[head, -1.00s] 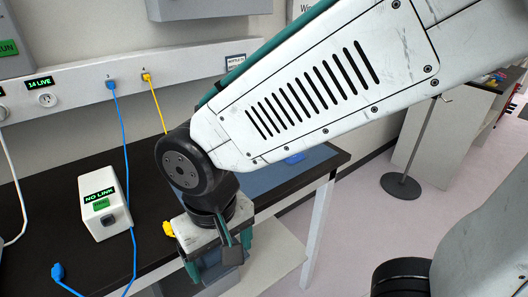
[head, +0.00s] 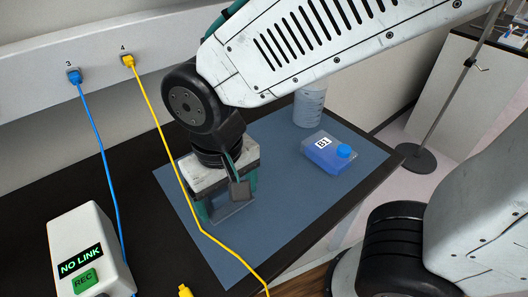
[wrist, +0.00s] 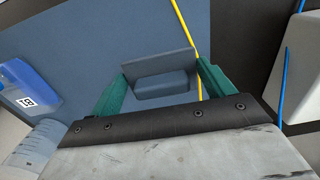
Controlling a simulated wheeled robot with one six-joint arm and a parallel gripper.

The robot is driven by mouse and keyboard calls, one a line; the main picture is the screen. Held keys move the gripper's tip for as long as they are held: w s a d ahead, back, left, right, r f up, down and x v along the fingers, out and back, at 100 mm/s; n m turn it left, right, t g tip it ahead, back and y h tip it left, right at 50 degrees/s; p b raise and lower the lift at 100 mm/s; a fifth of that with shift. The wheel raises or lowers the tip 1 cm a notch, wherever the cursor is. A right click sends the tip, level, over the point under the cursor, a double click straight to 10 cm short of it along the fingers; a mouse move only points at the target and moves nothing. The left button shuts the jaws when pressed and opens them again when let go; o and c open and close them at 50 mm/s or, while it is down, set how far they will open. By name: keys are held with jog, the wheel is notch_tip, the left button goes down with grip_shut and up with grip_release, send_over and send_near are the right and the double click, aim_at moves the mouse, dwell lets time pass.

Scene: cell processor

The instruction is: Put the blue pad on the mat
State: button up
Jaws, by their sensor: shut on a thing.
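The blue-grey pad (wrist: 165,85) sits between the two teal fingers of my gripper (wrist: 160,85) in the wrist view. The gripper is shut on it. In the head view my gripper (head: 228,208) points down over the left part of the blue mat (head: 295,200). The pad (head: 236,217) shows low between the fingers, partly hidden by them. I cannot tell whether the pad touches the mat or hangs just above it. The mat also fills most of the background in the wrist view (wrist: 90,60).
A yellow cable (head: 187,190) crosses the mat's left part, close to the gripper. A NO LINK box (head: 88,245) stands at left. The mat's front right is clear.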

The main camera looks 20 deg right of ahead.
jog(key=shift+w+d, duration=0.1)
jog(key=w, duration=0.5)
jog(key=w+f, duration=0.1)
jog(key=w, duration=0.9)
jog(key=shift+w+a+f, duration=0.25)
jog(key=shift+w+a, duration=0.1)
jog(key=shift+f, duration=1.75)
jog(key=shift+f, duration=0.1)
jog(key=o, duration=0.5)
jog(key=shift+f, duration=0.1)
jog(key=shift+c, duration=0.2)
jog(key=o, duration=0.4)
jog(key=shift+c, duration=0.2)
notch_tip(320, 180, up, 12)
jog(key=shift+r, duration=0.25)
